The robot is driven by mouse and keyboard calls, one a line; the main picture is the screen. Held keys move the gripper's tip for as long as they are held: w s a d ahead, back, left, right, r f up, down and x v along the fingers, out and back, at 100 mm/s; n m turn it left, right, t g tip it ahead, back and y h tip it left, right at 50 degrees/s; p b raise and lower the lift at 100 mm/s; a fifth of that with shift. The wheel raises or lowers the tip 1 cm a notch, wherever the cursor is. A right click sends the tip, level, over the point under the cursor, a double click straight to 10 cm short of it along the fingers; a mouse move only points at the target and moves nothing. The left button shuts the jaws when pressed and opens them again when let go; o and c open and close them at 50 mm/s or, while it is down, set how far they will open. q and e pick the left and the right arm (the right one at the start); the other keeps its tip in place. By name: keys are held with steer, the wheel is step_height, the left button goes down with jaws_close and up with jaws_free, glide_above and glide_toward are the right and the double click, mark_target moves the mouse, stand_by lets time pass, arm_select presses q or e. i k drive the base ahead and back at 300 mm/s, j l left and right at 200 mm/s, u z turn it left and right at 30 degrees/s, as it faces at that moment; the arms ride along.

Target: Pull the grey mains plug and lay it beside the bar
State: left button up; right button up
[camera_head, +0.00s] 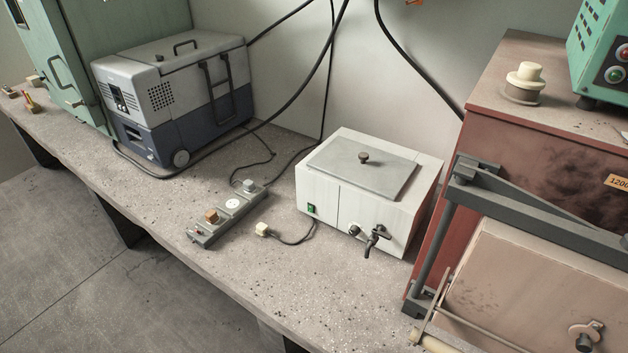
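The grey mains plug (249,186) sits at the far end of the grey socket bar (225,217), with a dark cable running off behind it. A brown plug (211,215) sits near the bar's front end. The bar lies on the concrete bench, slanting from front left to back right. Neither of my grippers is in view.
A cream plug (262,230) lies loose right of the bar, its cable leading to the white lidded bath (323,213). A grey-blue cool box (182,101) stands behind left. Dark cables cross the bench behind the bar. Bare bench (268,277) lies in front.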

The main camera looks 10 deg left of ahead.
mark_target(249, 186)
steer(key=j+z, duration=0.3)
steer(key=j, duration=0.15)
steer(key=j+z, duration=0.6)
steer(key=j, duration=0.25)
steer(key=k+j+z, duration=0.3)
steer(key=j+z, duration=0.3)
steer(key=j, duration=0.2)
steer(key=k+j, duration=0.25)
steer(key=j, duration=0.25)
steer(key=k+j+z, duration=0.1)
steer(key=k+j, duration=0.15)
steer(key=j, duration=0.25)
steer(key=k+j, duration=0.25)
steer(key=j, duration=0.25)
steer(key=k+j+z, duration=0.1)
steer(key=k+j, duration=0.2)
steer(key=j, duration=0.2)
steer(key=k+j, duration=0.25)
steer(key=j, duration=0.2)
steer(key=k+j+z, duration=0.1)
steer(key=k+j, duration=0.2)
steer(key=j, duration=0.2)
